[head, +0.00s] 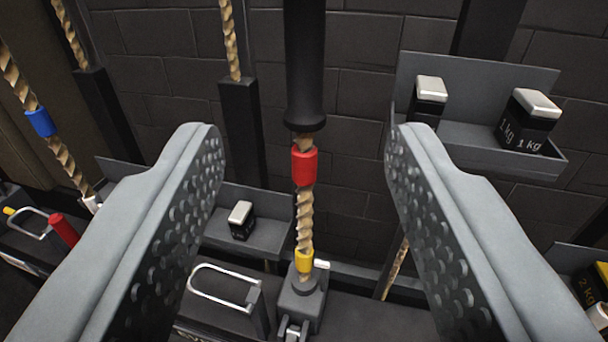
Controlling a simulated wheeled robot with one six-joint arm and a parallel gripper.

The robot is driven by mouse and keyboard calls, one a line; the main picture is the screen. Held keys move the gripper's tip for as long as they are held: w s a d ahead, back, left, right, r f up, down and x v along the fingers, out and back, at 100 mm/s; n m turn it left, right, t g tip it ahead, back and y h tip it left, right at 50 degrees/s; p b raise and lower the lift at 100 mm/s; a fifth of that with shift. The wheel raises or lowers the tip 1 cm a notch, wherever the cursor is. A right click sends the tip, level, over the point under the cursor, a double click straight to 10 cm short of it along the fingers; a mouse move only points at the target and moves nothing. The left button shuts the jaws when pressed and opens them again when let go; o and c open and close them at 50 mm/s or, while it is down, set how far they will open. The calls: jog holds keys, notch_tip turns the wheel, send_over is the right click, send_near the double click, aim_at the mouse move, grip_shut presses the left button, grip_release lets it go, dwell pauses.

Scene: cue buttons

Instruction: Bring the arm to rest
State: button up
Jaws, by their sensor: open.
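My gripper (305,150) fills the left and right of the head view with its two grey, studded fingers. The fingers are wide apart and nothing is between them. Beyond the gap a twisted tan rope (305,218) hangs out of a black tube (305,65). It carries a red band (304,167) near the top and a yellow band (304,261) at its lower end, just above a dark grey block (300,298). The rope looks farther off than the fingertips and apart from them.
A grey shelf (480,145) on the right holds two weights, one (528,120) marked 1 kg. A lower tray (275,238) holds another weight (241,220). A metal loop (225,285) stands below. More ropes hang at left, one with a blue band (40,122). A dark block wall (160,60) stands behind.

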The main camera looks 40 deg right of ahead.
dwell(0.5)
jog(key=s+d+f+n+g+y, duration=0.2)
jog(key=s+d+f+n+y, duration=0.3)
jog(key=s+d+f+y, duration=0.45)
jog(key=s+d+r+n+t+y, duration=0.1)
jog(key=s+r+t, duration=0.1)
jog(key=s, duration=0.5)
jog(key=s+d+r+n+t+y, duration=0.1)
jog(key=s+r+t, duration=0.2)
jog(key=s, duration=0.4)
jog(key=shift+s+r+n, duration=0.15)
jog(key=shift+r+n, duration=0.25)
jog(key=shift+r, duration=0.05)
jog(key=shift+c, duration=0.2)
